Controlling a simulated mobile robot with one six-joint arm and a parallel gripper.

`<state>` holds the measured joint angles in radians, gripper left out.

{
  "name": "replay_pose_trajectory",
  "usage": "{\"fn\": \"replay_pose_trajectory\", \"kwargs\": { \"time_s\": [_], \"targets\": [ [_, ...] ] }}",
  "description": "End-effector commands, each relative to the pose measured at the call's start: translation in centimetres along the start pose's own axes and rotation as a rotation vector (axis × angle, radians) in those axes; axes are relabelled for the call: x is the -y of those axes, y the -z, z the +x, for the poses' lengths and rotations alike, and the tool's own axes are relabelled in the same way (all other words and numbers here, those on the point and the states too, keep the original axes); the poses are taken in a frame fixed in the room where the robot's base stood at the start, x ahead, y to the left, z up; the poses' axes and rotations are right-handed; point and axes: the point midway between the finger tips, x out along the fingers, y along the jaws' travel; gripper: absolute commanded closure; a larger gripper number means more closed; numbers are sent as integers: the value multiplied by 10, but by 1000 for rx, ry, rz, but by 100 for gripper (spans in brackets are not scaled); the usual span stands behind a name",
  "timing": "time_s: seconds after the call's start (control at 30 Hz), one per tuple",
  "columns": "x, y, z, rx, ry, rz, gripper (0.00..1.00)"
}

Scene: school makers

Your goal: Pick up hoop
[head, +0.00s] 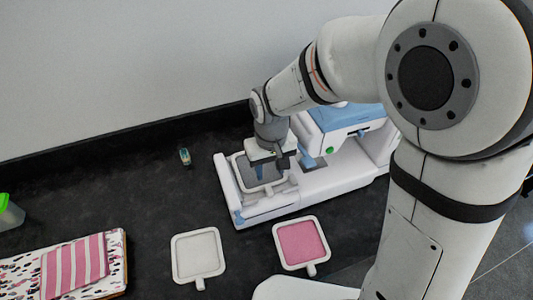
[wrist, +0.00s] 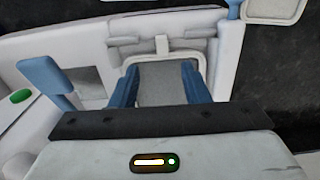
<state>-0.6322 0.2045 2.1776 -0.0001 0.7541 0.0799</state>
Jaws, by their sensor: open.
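A hoop with grey fabric and a white frame (head: 238,170) sits on the bed of the white and blue embroidery machine (head: 345,178). My gripper (head: 265,172) is over this hoop, pointing down, with its fingers apart. In the wrist view, the grey fabric (wrist: 168,82) and a small white tab (wrist: 162,46) show between and beyond the blue fingers of my gripper (wrist: 160,78). I cannot tell whether the fingers touch the hoop. A hoop with white fabric (head: 197,255) and a hoop with pink fabric (head: 301,243) lie flat on the dark table in front of the machine.
A green machine button (wrist: 21,96) shows at left in the wrist view. Striped pink fabric (head: 75,266) lies on patterned cloth (head: 25,272) at the left. A small spool-like item (head: 185,156) stands left of the machine. A green-lidded container (head: 8,214) is at the left edge.

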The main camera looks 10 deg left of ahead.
Motion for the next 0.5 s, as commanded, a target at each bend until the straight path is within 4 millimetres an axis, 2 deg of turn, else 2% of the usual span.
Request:
{"fn": "replay_pose_trajectory", "kwargs": {
  "time_s": [0.1, 0.5],
  "targets": [
    [6, 2, 11, 8, -1, -12, 58],
    [3, -2, 58, 12, -1, -5, 58]
  ]
}}
